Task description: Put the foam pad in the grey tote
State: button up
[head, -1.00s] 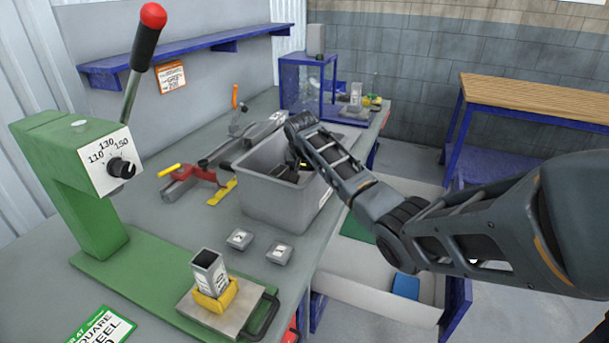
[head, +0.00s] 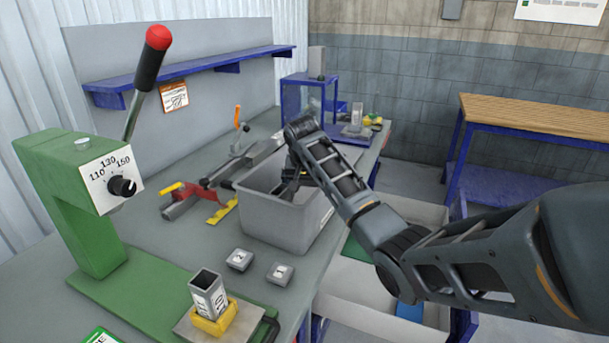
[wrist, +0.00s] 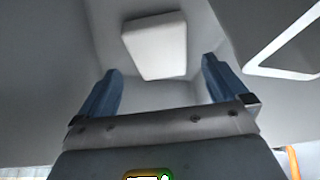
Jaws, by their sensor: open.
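The grey tote (head: 270,224) stands on the bench in the head view. My gripper (head: 290,188) reaches down into its opening, and the tote wall partly hides it. In the wrist view my gripper (wrist: 160,88) shows two blue fingers spread wide with nothing between them. A pale, whitish rectangular block, which looks like the foam pad (wrist: 155,46), lies inside the tote beyond the fingertips, apart from them. The pad is hidden in the head view.
A green press (head: 85,205) with a red-knobbed lever stands at the left. Two small grey blocks (head: 239,260) lie in front of the tote. A red clamp (head: 200,195) lies left of it. A wooden-topped bench (head: 530,115) stands at the right.

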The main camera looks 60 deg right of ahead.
jog(key=v, duration=0.7)
jog(key=shift+b, duration=0.4)
jog(key=shift+r, duration=0.1)
